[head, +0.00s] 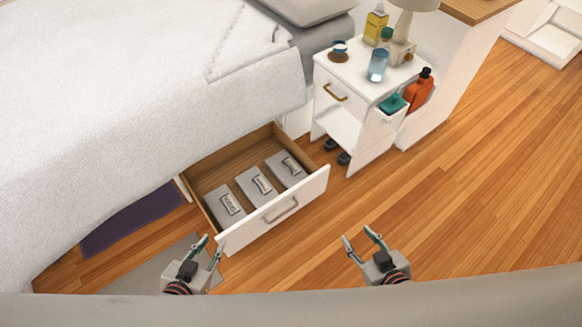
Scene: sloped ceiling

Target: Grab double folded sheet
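Three grey folded sheets, each with a pale label on top, lie side by side in an open drawer (309,186) under the bed. The left sheet (221,211), the middle sheet (252,183) and the right sheet (281,176) all sit flat; I cannot tell which is the double one. My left gripper (210,239) is open and empty, just in front of the drawer's left front corner. My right gripper (358,234) is open and empty above the wood floor, to the right of the drawer front.
The white bed (120,110) overhangs the drawer's back. A white nightstand (345,140) with bottles, a cup and a lamp stands behind right. A purple mat (125,222) and a grey mat (150,270) lie left. The floor at right is clear.

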